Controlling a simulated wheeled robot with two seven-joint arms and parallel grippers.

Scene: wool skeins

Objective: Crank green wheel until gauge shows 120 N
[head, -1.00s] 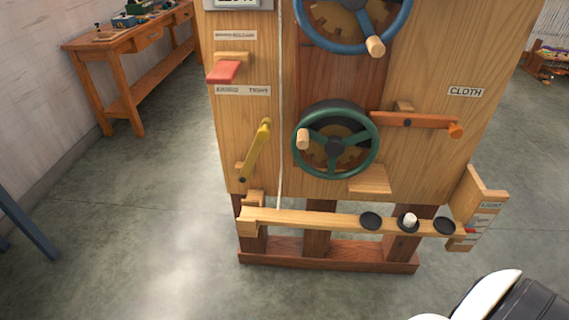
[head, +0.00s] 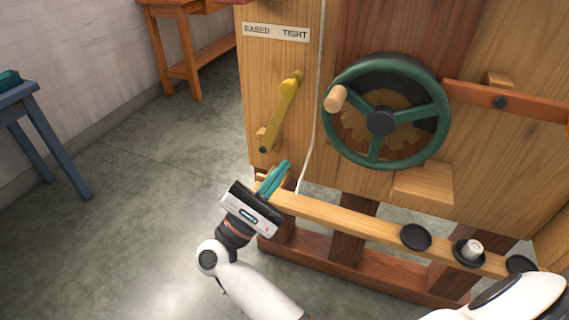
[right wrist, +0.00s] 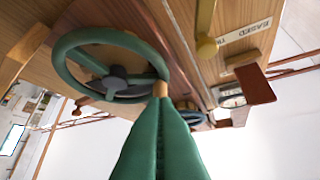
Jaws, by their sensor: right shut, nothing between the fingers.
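The green wheel (head: 414,114) is mounted on the wooden panel, with its light wood crank handle (head: 335,98) at the upper left of the rim. My right gripper (head: 283,167) is shut and empty, its teal fingers pointing up, below and left of the wheel. In the right wrist view the shut fingers (right wrist: 165,104) lie in front of the green wheel (right wrist: 62,60), their tips overlapping the crank handle (right wrist: 160,88) in the picture. In the head view they are apart from it. The gauge is outside the head view. My left gripper is not in view.
A yellow lever (head: 287,95) stands left of the wheel, beside a hanging cord (head: 314,130). An orange bar (head: 500,102) is at the right. A wooden beam (head: 345,219) with black discs (head: 416,237) crosses below. The floor at left is clear up to a blue stool (head: 40,125).

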